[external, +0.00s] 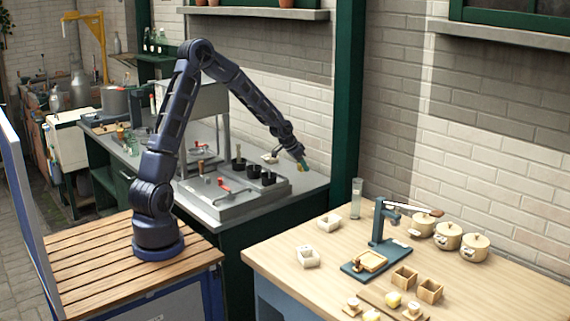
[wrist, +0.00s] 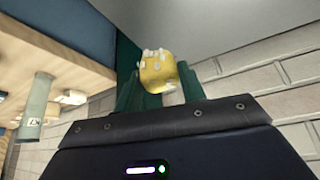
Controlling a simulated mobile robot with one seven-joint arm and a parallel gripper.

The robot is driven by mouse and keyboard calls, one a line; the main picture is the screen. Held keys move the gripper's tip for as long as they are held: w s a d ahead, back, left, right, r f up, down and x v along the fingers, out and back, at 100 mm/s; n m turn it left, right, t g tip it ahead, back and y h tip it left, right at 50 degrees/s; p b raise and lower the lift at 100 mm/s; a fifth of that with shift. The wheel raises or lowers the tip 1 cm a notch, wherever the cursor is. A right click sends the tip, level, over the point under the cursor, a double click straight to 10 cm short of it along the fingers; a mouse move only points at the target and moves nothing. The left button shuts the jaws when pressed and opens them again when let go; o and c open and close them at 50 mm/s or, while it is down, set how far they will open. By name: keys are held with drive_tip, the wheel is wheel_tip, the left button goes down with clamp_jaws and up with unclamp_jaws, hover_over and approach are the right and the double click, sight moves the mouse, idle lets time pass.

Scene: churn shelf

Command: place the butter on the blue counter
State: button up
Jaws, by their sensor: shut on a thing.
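My gripper (external: 302,163) is up in the air near the right end of the grey counter. In the wrist view its green fingers are shut on the butter (wrist: 157,72), a yellow lump with pale patches. In the external view the butter is too small to make out clearly. The blue counter (external: 288,249) has a pale wooden top and a blue body and stands at the lower right. My gripper is above and to the left of its back edge, apart from it.
The blue counter holds white pots (external: 308,256), a dark blue press (external: 377,240), wooden boxes (external: 430,291), yellow pieces (external: 393,299) and lidded pots (external: 448,236). Its front-left top is bare. A green post (external: 348,100) stands behind. The grey counter (external: 312,186) holds black cups.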

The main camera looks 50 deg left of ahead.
drive_tip(key=w+d+r, duration=0.2)
drive_tip(key=d+r, duration=0.1)
drive_tip(key=d, duration=0.6)
drive_tip(key=w+d+r+m, duration=0.1)
drive_tip(key=w+d+r, duration=0.15)
drive_tip(key=d, duration=0.55)
drive_tip(key=w+d+r, duration=0.2)
drive_tip(key=d+r, duration=0.2)
drive_tip(key=d, duration=0.5)
drive_tip(key=w+d+m+g+h, duration=0.1)
drive_tip(key=d+m+h, duration=0.15)
drive_tip(key=d, duration=2.15)
drive_tip(key=s+d+r+m+g, duration=0.1)
drive_tip(key=s+d+m, duration=0.15)
drive_tip(key=d, duration=0.75)
drive_tip(key=s+d+m, duration=0.1)
drive_tip(key=s+d, duration=0.3)
drive_tip(key=d, duration=0.6)
drive_tip(key=s+d+m+g+h, duration=0.1)
drive_tip(key=s+d+m, duration=0.2)
drive_tip(key=s+d, duration=1.65)
drive_tip(key=f, duration=0.6)
drive_tip(key=d+f, duration=0.1)
drive_tip(key=f, duration=0.6)
drive_tip(key=w+d+f, duration=0.1)
drive_tip(key=f, duration=0.5)
drive_tip(key=shift+f, duration=0.3)
drive_tip(key=shift+f, duration=0.15)
drive_tip(key=o, duration=1.1)
drive_tip(key=shift+c, duration=0.2)
